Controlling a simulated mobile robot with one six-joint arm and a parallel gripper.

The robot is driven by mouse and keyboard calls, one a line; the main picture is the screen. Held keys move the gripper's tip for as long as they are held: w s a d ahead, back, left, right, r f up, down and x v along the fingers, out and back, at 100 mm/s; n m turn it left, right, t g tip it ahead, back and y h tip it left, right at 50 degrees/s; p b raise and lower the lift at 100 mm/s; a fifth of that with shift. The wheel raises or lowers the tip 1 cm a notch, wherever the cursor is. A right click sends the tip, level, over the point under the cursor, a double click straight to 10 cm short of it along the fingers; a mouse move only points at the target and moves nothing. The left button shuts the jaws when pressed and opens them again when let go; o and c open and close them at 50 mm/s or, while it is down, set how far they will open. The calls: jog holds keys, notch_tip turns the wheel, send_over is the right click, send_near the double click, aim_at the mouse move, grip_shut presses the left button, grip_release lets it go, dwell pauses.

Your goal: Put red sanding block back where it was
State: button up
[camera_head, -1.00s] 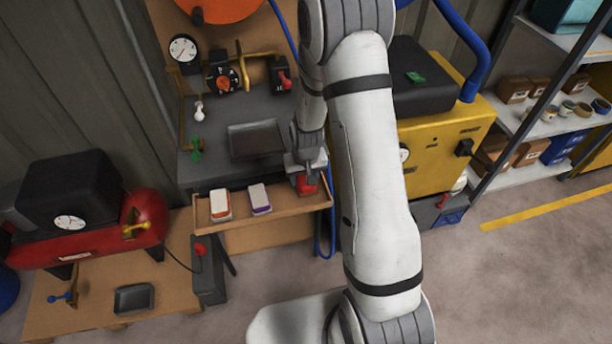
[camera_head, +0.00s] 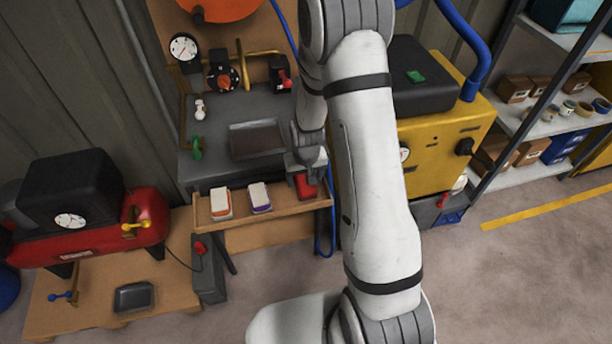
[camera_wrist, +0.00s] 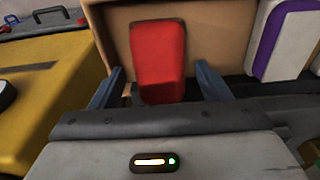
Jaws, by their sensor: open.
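The red sanding block (camera_head: 305,185) sits at the right end of a wooden shelf tray (camera_head: 270,212), partly hidden by my gripper in the head view. In the wrist view the red block (camera_wrist: 158,58) stands between the fingers against the tan tray. My gripper (camera_wrist: 160,88) is open, one finger on each side of the block, with a visible gap on the right. The gripper (camera_head: 306,172) also shows in the head view, low over the block. Whether a finger touches the block I cannot tell.
A purple-striped block (camera_head: 259,198) and an orange-striped block (camera_head: 220,204) sit in the same tray to the left. A grey bench with a dark shallow tray (camera_head: 256,140) lies behind. A yellow machine (camera_head: 445,150) stands close on the right.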

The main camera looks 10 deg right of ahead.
jog(key=s+r, duration=0.4)
jog(key=r, duration=0.7)
jog(key=s+r, duration=0.4)
jog(key=r, duration=0.7)
jog(key=s+r+t, duration=0.1)
jog(key=s+r, duration=0.5)
jog(key=s, duration=0.7)
jog(key=shift+s+d+r+t+b, duration=0.2)
jog(key=shift+s+d+t+b, duration=0.1)
jog(key=shift+b, duration=0.15)
jog(key=shift+o, duration=0.5)
jog(key=shift+w+a, duration=0.1)
jog(key=shift+w, duration=0.05)
